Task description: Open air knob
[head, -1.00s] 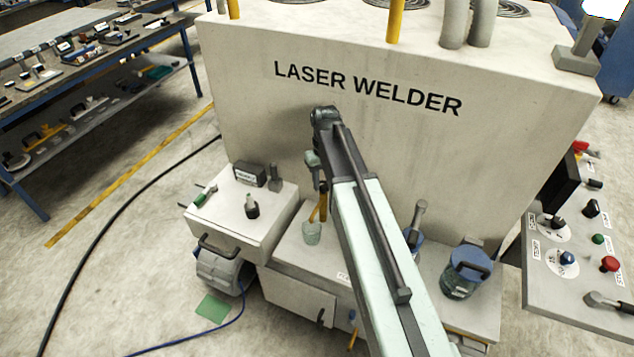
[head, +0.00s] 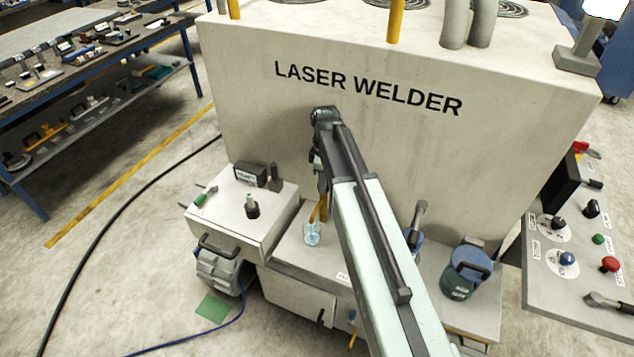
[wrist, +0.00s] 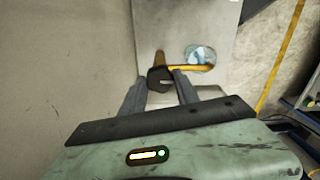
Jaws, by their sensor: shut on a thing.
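My gripper (wrist: 161,86) is shut on a dark knob (wrist: 160,78) in the wrist view, with one finger on each side of it. A yellow bar (wrist: 193,69) runs from the knob to the right, and another yellow piece sticks up beyond it. I cannot tell whether the yellow bar turns with the knob. A clear bluish glass cup (wrist: 200,55) sits by the bar's end. In the head view my gripper (head: 321,183) is mostly behind my arm, and the knob is hidden. The yellow piece (head: 322,208) and the glass cup (head: 312,235) show just below it.
The laser welder's tall pale wall (head: 260,120) stands close behind my arm. A box with a black-tipped post (head: 252,207) is to the left. A blue-lidded canister (head: 468,270) and a control panel (head: 560,300) are to the right.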

